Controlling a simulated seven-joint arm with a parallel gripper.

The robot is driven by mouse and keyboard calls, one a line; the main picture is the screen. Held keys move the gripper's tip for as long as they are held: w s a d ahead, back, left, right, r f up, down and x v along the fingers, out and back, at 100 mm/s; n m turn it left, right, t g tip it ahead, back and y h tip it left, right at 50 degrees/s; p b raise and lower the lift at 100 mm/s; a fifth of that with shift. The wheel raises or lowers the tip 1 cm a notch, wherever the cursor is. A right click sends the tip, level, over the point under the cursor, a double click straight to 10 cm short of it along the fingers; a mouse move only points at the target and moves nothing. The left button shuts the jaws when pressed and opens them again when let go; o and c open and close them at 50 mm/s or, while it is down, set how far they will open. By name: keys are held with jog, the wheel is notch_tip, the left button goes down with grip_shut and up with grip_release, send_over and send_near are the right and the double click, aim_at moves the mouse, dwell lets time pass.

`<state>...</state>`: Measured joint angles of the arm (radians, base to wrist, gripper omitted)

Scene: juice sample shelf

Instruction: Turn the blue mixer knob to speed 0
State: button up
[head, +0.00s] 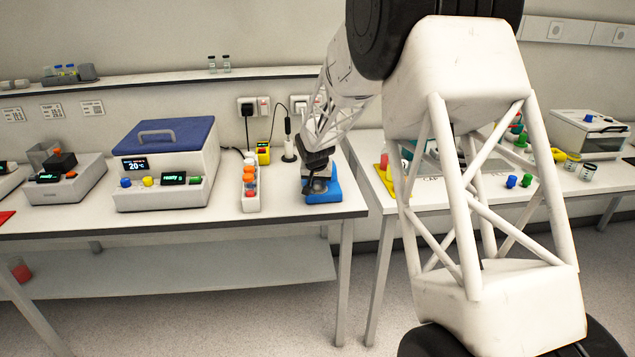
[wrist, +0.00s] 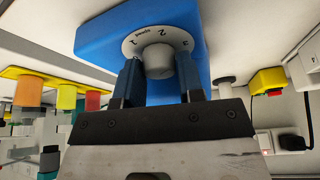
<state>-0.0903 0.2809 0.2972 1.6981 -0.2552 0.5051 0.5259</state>
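The blue mixer (head: 327,192) stands near the right end of the left bench. In the wrist view the blue mixer body (wrist: 100,42) has a pale dial plate with printed marks, among them 1 and 2. Its round grey knob (wrist: 158,62) sits in the middle of that plate. My gripper (head: 317,165) is at the mixer from above. In the wrist view my gripper (wrist: 158,72) has one finger on each side of the knob, very close to it. I cannot tell whether the fingers touch it. No pointer on the knob is readable.
A white rack (head: 250,204) with orange-capped and red samples stands just left of the mixer. A blue-lidded device (head: 178,140) is further left. A yellow device (head: 263,152) and wall sockets with cables are behind. A gap separates this bench from the right one.

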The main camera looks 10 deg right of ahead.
jog(key=c, duration=0.4)
jog(key=shift+c, duration=0.2)
jog(key=shift+n+y, duration=0.3)
jog(key=shift+n, duration=0.9)
jog(key=shift+d+n+y, duration=0.1)
jog(key=shift+n+y, duration=0.5)
jog(key=shift+n, duration=0.5)
jog(key=o, duration=0.9)
